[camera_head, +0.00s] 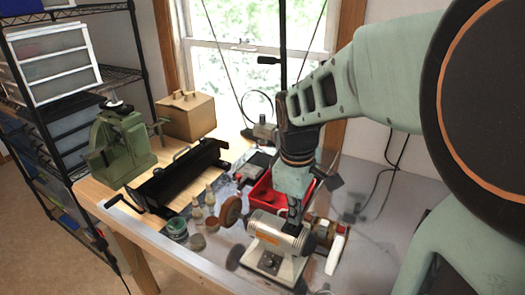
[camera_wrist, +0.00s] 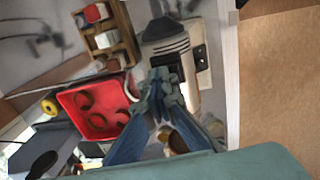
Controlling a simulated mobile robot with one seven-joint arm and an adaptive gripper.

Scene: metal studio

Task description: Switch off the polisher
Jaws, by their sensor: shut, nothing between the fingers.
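The polisher (camera_head: 275,246) is a pale bench machine with a light base, near the front edge of the table. A brown buffing wheel (camera_head: 230,211) sits at its left. A small dark switch (camera_head: 268,261) shows on the front of its base. In the wrist view the polisher (camera_wrist: 178,42) is at the top middle, with a dark switch on a light plate (camera_wrist: 202,57) at its side. My gripper (camera_head: 294,220) is shut and empty, pointing down over the polisher body. In the wrist view the fingertips (camera_wrist: 164,80) overlap the machine; contact cannot be told.
A red tray (camera_head: 264,196) stands behind the polisher; it also shows in the wrist view (camera_wrist: 72,103). Small bottles and a green jar (camera_head: 176,228) stand left, near a black bending tool (camera_head: 180,178). A green press (camera_head: 122,147) and wooden box (camera_head: 186,116) are further left.

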